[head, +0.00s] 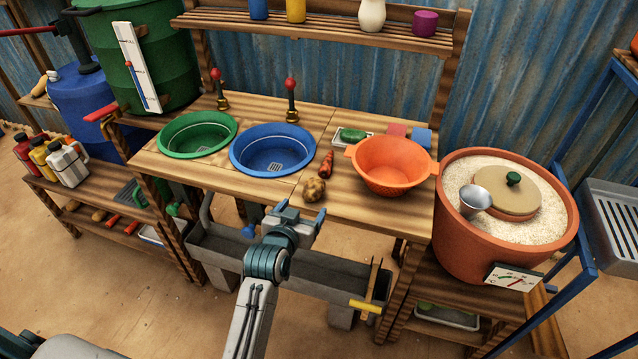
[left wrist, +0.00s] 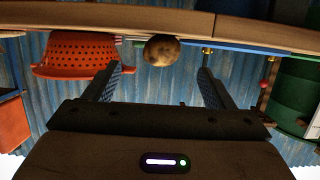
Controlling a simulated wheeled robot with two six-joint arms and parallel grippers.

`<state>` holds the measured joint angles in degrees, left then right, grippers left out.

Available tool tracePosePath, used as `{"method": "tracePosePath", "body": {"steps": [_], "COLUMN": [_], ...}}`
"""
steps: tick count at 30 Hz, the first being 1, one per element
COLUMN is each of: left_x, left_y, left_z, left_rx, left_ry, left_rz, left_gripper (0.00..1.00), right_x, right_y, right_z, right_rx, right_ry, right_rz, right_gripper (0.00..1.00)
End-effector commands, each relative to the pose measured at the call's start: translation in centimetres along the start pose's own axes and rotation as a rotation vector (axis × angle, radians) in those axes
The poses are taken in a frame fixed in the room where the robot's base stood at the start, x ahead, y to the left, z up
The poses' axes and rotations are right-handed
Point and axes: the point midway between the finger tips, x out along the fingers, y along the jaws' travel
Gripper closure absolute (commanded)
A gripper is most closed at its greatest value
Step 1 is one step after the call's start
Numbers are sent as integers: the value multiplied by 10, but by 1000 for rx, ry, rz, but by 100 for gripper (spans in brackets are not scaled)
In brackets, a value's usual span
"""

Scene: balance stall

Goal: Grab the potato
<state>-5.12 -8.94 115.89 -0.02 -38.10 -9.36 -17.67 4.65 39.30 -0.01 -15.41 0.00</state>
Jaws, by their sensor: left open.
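The brown, lumpy potato (head: 314,190) lies near the front edge of the wooden counter, between the blue basin and the orange colander. It also shows in the left wrist view (left wrist: 162,50), ahead of the jaws and between their lines. My left gripper (head: 302,211) is open and empty, just in front of the counter edge and short of the potato. Its two fingers show in the left wrist view (left wrist: 160,82) with a gap between them. My right gripper is not in view.
On the counter (head: 360,208) stand a green basin (head: 197,134), a blue basin (head: 272,150) and an orange colander (head: 391,166). A large terracotta pot (head: 470,241) stands at right.

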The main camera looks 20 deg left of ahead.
Motion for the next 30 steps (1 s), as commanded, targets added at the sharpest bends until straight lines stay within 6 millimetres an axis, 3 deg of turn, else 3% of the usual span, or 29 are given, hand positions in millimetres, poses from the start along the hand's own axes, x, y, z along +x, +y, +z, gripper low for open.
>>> {"method": "tracePosePath", "body": {"steps": [3, 7, 19, 28, 30], "left_x": [19, 30, 77, 83, 83], "left_y": [0, 0, -4, -4, -4], "left_z": [-2, -1, -3, -2, -2], "left_rx": [0, -1, 0, -1, -1], "left_ry": [1, 0, -1, 0, 0], "left_rz": [0, 0, 0, 0, 0], "left_gripper": [23, 23, 23, 23, 34], "right_x": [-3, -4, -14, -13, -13], "right_y": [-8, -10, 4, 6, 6], "right_z": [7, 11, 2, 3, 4], "right_rx": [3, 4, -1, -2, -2], "right_ry": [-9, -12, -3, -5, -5], "right_rz": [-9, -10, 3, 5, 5], "right_gripper": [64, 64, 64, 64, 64]}}
